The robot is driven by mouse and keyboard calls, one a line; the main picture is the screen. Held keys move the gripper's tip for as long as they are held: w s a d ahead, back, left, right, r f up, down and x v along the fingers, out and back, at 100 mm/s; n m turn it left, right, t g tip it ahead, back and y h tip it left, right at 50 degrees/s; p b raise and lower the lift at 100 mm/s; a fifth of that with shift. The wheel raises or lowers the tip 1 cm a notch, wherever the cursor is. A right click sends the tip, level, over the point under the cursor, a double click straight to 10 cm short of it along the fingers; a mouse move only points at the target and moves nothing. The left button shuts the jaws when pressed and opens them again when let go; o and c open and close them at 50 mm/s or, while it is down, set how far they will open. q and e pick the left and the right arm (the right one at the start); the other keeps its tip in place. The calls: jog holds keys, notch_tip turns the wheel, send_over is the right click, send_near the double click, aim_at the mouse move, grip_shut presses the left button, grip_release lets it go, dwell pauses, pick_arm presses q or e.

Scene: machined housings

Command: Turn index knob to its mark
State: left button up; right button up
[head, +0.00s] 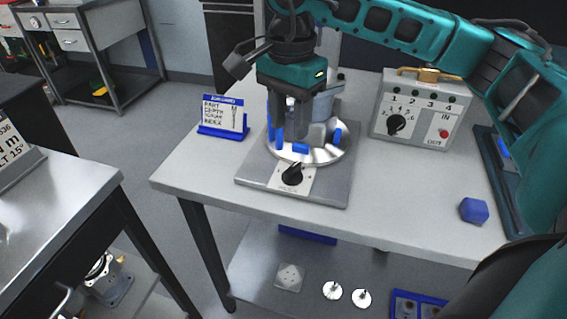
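The index knob (292,174) is a black pointer knob on a pale label plate at the front of a grey fixture base (327,188). Its lettering and marks are too small to read surely. Behind it on the base is a round silver plate (330,153) with blue clamps around a grey cylindrical housing (325,106). My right gripper (290,137) points down over the plate, behind and above the knob. Its dark fingers stand apart, seemingly with nothing gripped, and partly hide the housing. It is clear of the knob. My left gripper is not in view.
A grey box (416,108) with a black selector knob (396,124), numbers and a red button stands at the back right. A blue-framed sign (223,117) stands left of the fixture. A blue block (474,210) lies at the right. The table's front left is clear.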

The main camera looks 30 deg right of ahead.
aim_at(289, 170)
notch_tip(289, 170, down, 11)
dwell(0.3)
jog(key=shift+c, duration=0.3)
grip_shut()
